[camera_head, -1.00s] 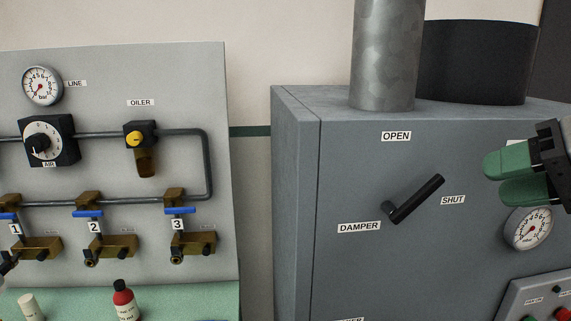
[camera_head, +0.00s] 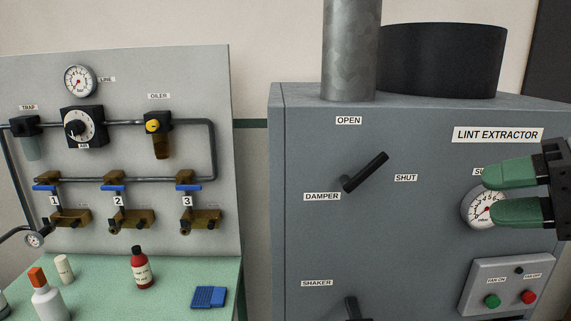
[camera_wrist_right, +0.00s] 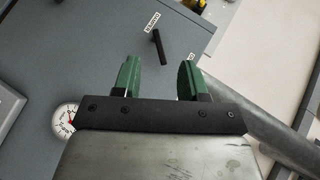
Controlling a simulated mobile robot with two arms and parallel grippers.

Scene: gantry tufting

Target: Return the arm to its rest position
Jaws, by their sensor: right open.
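My right gripper (camera_head: 510,191) comes in from the right edge in the head view, with two green fingers apart and nothing between them. It is in front of the lint extractor (camera_head: 300,240), a grey cabinet, and covers part of its dial gauge (camera_head: 482,208). The black damper handle (camera_head: 366,172) is to the left of the gripper and apart from it. Its lever slants between the OPEN and SHUT labels. In the right wrist view the green fingers (camera_wrist_right: 158,82) are spread, with the damper handle (camera_wrist_right: 159,47) beyond them. My left gripper is not in view.
A shaker handle (camera_head: 353,308) and a fan button box (camera_head: 510,285) are lower on the cabinet. A metal duct (camera_head: 350,50) rises from its top. To the left stand a valve panel (camera_head: 150,75) and a green bench (camera_head: 185,275) with bottles and a blue pad (camera_head: 208,297).

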